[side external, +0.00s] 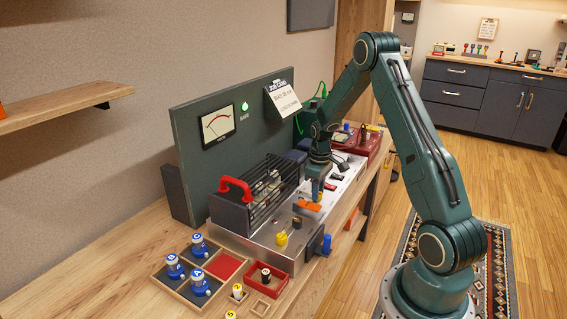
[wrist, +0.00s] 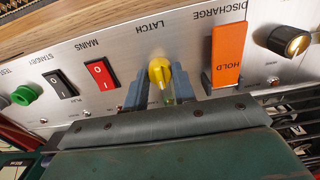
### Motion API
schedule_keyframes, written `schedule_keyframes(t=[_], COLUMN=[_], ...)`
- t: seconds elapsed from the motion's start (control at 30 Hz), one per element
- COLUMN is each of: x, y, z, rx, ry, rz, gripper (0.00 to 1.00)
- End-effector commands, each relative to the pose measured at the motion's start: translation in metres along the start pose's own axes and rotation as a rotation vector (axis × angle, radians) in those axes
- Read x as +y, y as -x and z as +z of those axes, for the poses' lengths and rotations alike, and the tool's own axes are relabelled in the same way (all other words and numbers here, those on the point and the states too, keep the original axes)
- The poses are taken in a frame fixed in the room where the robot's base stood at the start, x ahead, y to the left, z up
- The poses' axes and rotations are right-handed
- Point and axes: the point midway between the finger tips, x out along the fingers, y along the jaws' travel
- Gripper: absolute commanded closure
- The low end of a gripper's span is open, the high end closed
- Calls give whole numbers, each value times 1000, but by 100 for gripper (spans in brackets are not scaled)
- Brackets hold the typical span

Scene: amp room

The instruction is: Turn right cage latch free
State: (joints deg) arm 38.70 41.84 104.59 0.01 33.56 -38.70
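The right cage latch (wrist: 160,72) is a yellow knob under the word LATCH on the silver panel in the wrist view. My gripper (wrist: 160,92) has its two blue-grey fingers on either side of it, with small gaps seeming to show, so it looks open. In the side view my gripper (side external: 318,190) points down at the panel, and the right latch is hidden there. Another yellow latch (side external: 282,238) stands near the panel's left end. The black wire cage (side external: 270,185) with a red handle (side external: 234,188) sits behind the panel and looks closed.
An orange HOLD lever (wrist: 226,55) stands close to the right finger in the wrist view, with a black knob (wrist: 289,42) beyond. A red MAINS switch (wrist: 101,74) lies to the left.

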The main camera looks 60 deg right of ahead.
Motion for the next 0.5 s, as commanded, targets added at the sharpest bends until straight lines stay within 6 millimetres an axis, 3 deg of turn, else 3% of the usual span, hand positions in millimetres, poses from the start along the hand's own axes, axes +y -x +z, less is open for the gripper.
schedule_keyframes(t=[0.07, 0.5], x=[0, 0], y=[0, 0], z=[0, 0], rx=[0, 0], ry=[0, -61], rz=[0, 0], gripper=[96, 96])
